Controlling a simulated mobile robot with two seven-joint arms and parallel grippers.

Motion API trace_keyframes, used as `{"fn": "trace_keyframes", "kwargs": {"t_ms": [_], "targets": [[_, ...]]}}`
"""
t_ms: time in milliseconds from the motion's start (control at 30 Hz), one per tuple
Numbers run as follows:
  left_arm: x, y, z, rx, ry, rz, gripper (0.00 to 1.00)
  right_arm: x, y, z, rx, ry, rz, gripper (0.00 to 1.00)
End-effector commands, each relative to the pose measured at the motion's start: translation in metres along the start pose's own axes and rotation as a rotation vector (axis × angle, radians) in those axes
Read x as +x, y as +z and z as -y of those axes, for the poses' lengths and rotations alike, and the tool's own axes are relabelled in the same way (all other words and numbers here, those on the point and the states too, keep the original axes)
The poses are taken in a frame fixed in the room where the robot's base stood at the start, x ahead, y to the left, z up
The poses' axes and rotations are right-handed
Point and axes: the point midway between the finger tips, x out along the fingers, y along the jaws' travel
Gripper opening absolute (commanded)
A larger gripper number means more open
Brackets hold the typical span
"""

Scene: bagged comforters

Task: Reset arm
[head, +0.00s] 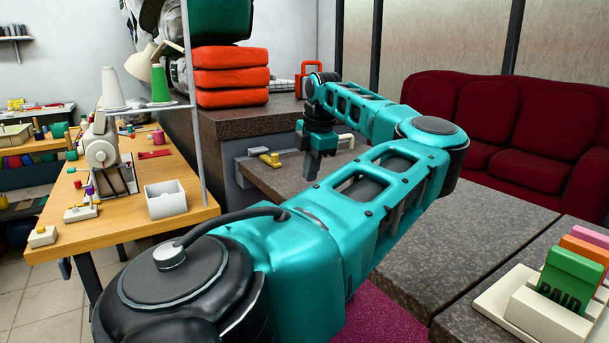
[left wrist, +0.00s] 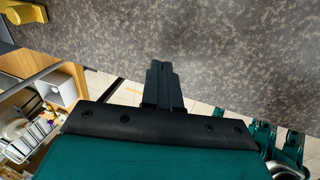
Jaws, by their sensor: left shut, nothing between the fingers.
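My left arm, teal and black, crosses the middle of the head view. Its gripper (head: 312,168) points down at the near edge of the grey speckled counter (head: 275,190). In the left wrist view the left gripper's dark fingers (left wrist: 163,85) are together with nothing between them. Their tips overlap the edge of the counter (left wrist: 200,45), with the tiled floor showing beside them. I cannot tell whether they touch it. The right gripper does not show in the head view.
Folded orange comforters (head: 230,78) are stacked on the higher counter. A wooden table (head: 130,225) with a sewing machine (head: 103,150) stands left. A yellow-handled item (head: 270,159) lies near the gripper. A red sofa (head: 520,130) is behind. A card holder (head: 540,318) sits at front right.

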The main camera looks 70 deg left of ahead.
Motion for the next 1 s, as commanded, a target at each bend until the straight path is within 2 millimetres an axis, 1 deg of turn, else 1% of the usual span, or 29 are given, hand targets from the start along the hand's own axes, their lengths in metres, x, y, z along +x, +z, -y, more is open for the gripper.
{"fn": "trace_keyframes", "kwargs": {"t_ms": [33,200,300,400,500,600,1000], "targets": [[-0.018,0.003,-0.004,0.002,0.001,0.005,0.00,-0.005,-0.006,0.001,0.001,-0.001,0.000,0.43],[-0.057,0.003,-0.014,0.004,0.002,0.008,0.00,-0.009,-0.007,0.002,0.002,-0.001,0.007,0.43],[-0.076,0.003,-0.018,0.003,0.002,0.007,0.00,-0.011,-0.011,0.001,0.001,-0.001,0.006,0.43],[-0.089,0.003,-0.022,0.004,0.002,0.006,0.00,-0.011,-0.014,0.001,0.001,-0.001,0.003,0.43],[-0.098,0.003,-0.024,0.004,0.002,0.006,0.00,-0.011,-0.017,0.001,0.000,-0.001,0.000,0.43],[-0.101,0.003,-0.024,0.004,0.002,0.005,0.00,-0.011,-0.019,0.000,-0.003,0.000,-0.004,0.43],[-0.102,0.003,-0.025,0.003,0.003,0.006,0.00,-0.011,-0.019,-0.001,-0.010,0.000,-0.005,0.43]]}}
